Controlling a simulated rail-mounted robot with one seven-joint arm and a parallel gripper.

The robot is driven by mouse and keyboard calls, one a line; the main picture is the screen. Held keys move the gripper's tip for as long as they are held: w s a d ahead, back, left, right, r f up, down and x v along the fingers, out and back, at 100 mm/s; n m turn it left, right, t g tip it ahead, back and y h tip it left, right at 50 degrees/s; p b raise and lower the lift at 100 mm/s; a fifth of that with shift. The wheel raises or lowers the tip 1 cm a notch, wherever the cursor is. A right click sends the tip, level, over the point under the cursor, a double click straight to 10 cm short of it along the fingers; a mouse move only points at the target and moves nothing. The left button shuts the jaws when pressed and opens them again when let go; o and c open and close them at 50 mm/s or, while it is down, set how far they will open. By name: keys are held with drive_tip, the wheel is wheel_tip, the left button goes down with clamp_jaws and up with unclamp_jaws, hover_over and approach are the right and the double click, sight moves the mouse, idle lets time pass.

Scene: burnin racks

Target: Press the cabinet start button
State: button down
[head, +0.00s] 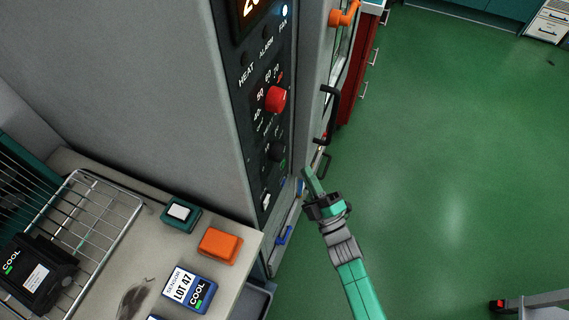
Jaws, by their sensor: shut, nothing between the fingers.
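The grey cabinet (150,80) fills the upper left of the head view. Its dark control panel (258,130) faces right, with HEAT, ALARM and FAN marks, a red dial knob (275,99) on a numbered scale and a black knob (276,152). A small green mark (283,165) shows just below the black knob; I cannot tell whether it is the start button. A white switch-like part (266,201) sits lower. My gripper (308,178) is shut and empty, to the right of the panel's lower part. I see no contact with the panel, but depth is unclear.
A black door handle (330,112) and an orange latch (344,15) stick out near the cabinet's right side. A bench (145,255) at lower left holds a wire rack (125,190), an orange block (220,245) and a LOT 47 box (189,289). Green floor (450,160) at right is mostly clear.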

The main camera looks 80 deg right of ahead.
drive_tip(key=shift+w+d+b, duration=0.15)
drive_tip(key=shift+w+b, duration=0.15)
drive_tip(key=shift+w, duration=0.4)
drive_tip(key=shift+w+d+b, duration=0.15)
drive_tip(key=shift+w+b, duration=0.1)
drive_tip(key=shift+w, duration=0.45)
drive_tip(key=shift+w, duration=0.1)
idle(0.9)
drive_tip(key=shift+w+d, duration=0.1)
drive_tip(key=shift+w, duration=0.2)
drive_tip(key=shift+w+d+b, duration=0.1)
drive_tip(key=shift+w+b, duration=0.3)
drive_tip(key=shift+b, duration=0.15)
idle(0.4)
idle(0.4)
drive_tip(key=shift+s+a, duration=0.2)
drive_tip(key=shift+s, duration=0.6)
drive_tip(key=s, duration=0.2)
drive_tip(key=s+a+p, duration=0.1)
drive_tip(key=s, duration=0.2)
